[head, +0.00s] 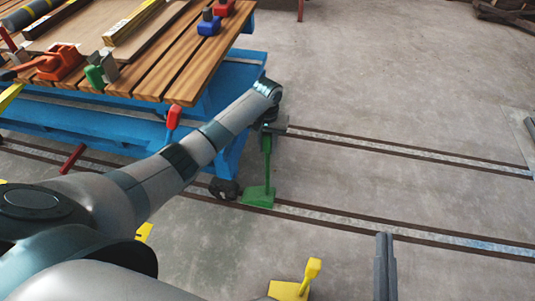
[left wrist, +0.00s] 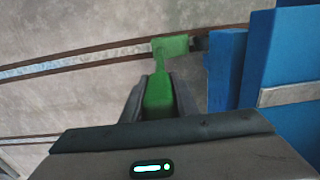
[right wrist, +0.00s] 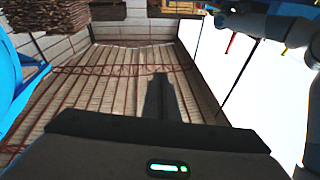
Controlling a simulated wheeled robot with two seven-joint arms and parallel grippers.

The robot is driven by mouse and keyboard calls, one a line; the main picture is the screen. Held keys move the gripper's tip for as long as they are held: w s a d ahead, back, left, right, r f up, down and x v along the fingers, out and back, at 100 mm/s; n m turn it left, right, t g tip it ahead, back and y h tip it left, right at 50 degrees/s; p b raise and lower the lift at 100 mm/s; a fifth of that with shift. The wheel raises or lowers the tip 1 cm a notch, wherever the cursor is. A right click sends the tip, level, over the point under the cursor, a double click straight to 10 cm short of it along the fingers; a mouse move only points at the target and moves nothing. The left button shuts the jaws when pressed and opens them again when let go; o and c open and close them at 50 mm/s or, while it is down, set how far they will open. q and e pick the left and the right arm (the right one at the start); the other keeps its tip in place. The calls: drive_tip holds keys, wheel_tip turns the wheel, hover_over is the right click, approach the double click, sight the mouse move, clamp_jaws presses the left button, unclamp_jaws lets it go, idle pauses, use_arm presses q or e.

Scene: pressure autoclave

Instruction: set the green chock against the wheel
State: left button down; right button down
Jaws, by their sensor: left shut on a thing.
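The green chock (head: 258,197) has a flat wedge and an upright handle. It is at the rail, just right of the cart's dark wheel (head: 223,188). My left gripper (head: 268,138) is shut on the top of its handle. In the left wrist view the green handle (left wrist: 158,95) stands between the two fingers, and the wedge lies beside the dark wheel (left wrist: 200,43). I cannot tell whether wedge and wheel touch, or whether the wedge rests fully on the rail. My right gripper (head: 385,262) is empty, its fingers together; they also show in the right wrist view (right wrist: 160,97).
The blue cart (head: 228,140) with a slatted wooden top (head: 180,70) stands at the left, carrying several coloured tools. A yellow chock with a handle (head: 290,289) is at the bottom. Rails (head: 400,232) cross the floor.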

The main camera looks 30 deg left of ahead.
sight(268, 154)
drive_tip(key=shift+r, duration=0.1)
